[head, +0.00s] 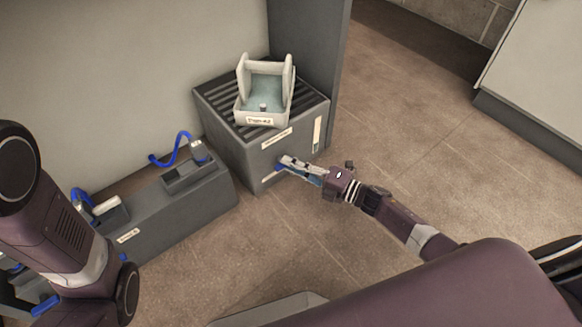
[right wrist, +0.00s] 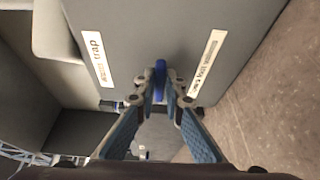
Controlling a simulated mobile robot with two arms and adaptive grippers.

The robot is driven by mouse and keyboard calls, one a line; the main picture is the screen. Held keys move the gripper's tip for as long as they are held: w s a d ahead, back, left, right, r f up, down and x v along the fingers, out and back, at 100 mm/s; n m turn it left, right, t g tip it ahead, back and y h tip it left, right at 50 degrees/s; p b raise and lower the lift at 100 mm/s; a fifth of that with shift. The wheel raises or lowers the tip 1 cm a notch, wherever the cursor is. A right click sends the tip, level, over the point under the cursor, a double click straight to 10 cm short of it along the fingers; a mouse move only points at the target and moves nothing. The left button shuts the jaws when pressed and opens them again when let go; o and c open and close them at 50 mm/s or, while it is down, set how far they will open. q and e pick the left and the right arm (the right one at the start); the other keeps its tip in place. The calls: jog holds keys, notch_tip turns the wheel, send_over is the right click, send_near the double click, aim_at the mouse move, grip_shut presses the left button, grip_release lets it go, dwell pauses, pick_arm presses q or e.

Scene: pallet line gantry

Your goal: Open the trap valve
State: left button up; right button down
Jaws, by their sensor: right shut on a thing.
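The trap valve's blue handle (right wrist: 160,82) is on the front of a grey slatted-top box (head: 240,150); a little of its blue shows beside my fingertips in the head view (head: 279,168). My right gripper (head: 285,164) reaches in from the right, low against the box front. In the right wrist view its fingertips (right wrist: 160,88) are on both sides of the blue handle and closed on it. The fingers hide part of the handle and the valve body. My left gripper is not in view; only part of my left arm shows.
A pale open bin (head: 264,118) with a label stands on the box. A low grey unit (head: 180,215) with blue hoses (head: 172,152) stands to the left. A grey post (head: 310,45) rises behind the box. The tiled floor (head: 400,130) to the right is clear.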

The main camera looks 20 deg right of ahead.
jog(key=shift+m, duration=0.3)
jog(key=c, duration=2)
grip_release()
jog(key=v, duration=1.2)
jog(key=shift+f, duration=0.15)
